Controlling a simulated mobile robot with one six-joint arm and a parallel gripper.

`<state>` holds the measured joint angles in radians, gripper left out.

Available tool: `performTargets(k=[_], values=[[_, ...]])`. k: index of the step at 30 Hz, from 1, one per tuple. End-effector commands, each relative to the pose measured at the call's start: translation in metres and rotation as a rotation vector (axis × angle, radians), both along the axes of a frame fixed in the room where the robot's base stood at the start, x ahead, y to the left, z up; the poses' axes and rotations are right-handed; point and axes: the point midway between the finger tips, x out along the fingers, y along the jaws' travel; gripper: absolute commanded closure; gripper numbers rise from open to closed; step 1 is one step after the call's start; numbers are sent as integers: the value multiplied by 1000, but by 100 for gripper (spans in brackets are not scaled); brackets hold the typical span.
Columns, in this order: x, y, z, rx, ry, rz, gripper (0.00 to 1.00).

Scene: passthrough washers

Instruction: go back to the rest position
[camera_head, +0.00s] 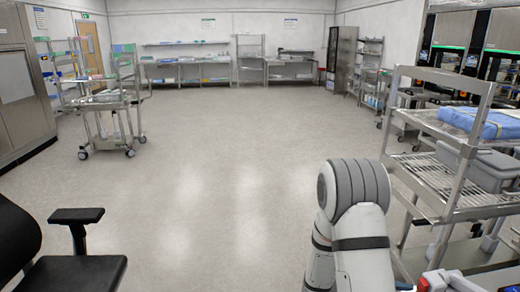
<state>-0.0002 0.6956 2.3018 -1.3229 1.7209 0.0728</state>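A part of my own arm (350,220) shows at the lower right of the head view, with a rounded grey joint at its top. My gripper is not in view, so I cannot see its fingers or whether it holds anything.
A wire-shelf cart (440,200) with a blue wrapped pack (480,122) and a grey bin (478,165) stands close on the right. A black chair (75,270) is at the lower left. A steel trolley (108,103) stands farther left. The middle floor (220,170) is clear.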

Motion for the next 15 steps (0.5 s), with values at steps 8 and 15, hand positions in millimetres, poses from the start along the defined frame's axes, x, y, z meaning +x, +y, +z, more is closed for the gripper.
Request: performTargets(k=[8,15], values=[[-58,26,33,292,-338,-275,55],[-87,70,43,585,-666,-452,55]])
